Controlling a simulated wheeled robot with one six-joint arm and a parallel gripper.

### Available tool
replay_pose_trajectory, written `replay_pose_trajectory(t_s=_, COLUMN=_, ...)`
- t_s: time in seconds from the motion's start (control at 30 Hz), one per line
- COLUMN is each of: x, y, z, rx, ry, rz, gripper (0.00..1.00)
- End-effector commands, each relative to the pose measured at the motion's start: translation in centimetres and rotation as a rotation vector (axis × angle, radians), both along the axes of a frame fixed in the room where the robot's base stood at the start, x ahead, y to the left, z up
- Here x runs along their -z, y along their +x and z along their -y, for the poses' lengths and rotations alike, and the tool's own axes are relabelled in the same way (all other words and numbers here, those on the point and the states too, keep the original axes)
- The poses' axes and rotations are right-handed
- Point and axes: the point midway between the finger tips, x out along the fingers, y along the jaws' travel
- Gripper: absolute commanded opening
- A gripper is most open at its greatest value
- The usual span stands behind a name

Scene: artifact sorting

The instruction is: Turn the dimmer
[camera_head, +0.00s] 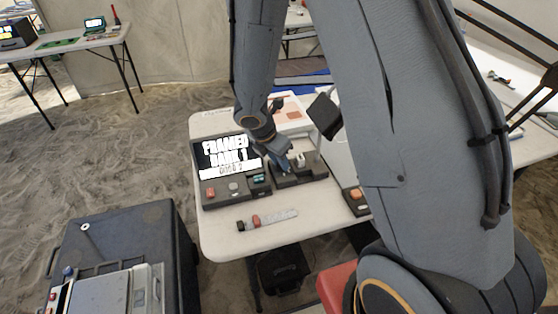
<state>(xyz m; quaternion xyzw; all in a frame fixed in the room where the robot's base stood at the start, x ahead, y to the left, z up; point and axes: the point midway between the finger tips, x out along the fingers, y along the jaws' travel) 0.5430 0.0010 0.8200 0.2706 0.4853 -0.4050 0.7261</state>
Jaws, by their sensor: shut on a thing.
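My gripper (285,166) reaches down onto a low dark box (311,173) on the white table, right of the screen unit. It is shut on a small part on top of this box, which I take to be the dimmer; the fingers and wrist hide most of it. A small pale piece (300,158) shows on the box beside the fingers. How far the dimmer is turned cannot be seen.
A screen unit (206,183) with white lettering and buttons stands left of my gripper. A strip with a red piece (256,220) lies near the white table's (225,244) front edge. A box with an orange button (356,194) is at right. A dark case (125,225) stands front left.

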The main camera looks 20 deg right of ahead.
Motion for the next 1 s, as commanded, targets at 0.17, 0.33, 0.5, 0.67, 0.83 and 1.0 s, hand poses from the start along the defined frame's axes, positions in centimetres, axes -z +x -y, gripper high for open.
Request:
replay_pose_trajectory(t_s=0.17, x=-0.11, y=0.02, z=-0.04, rx=0.048, ry=0.000, rz=-0.001, gripper=0.00)
replay_pose_trajectory(t_s=0.33, x=-0.17, y=0.14, z=-0.12, rx=0.147, ry=0.000, rz=-0.001, gripper=0.00)
replay_pose_trajectory(t_s=0.5, x=-0.17, y=0.34, z=-0.20, rx=0.286, ry=0.000, rz=0.000, gripper=0.00)
replay_pose_trajectory(t_s=0.67, x=-0.12, y=0.55, z=-0.23, rx=0.424, ry=0.001, rz=0.001, gripper=0.00)
replay_pose_trajectory(t_s=0.83, x=-0.07, y=0.70, z=-0.20, rx=0.557, ry=0.000, rz=0.002, gripper=0.00)
replay_pose_trajectory(t_s=1.0, x=-0.02, y=0.83, z=-0.18, rx=0.662, ry=0.001, rz=0.001, gripper=0.00)
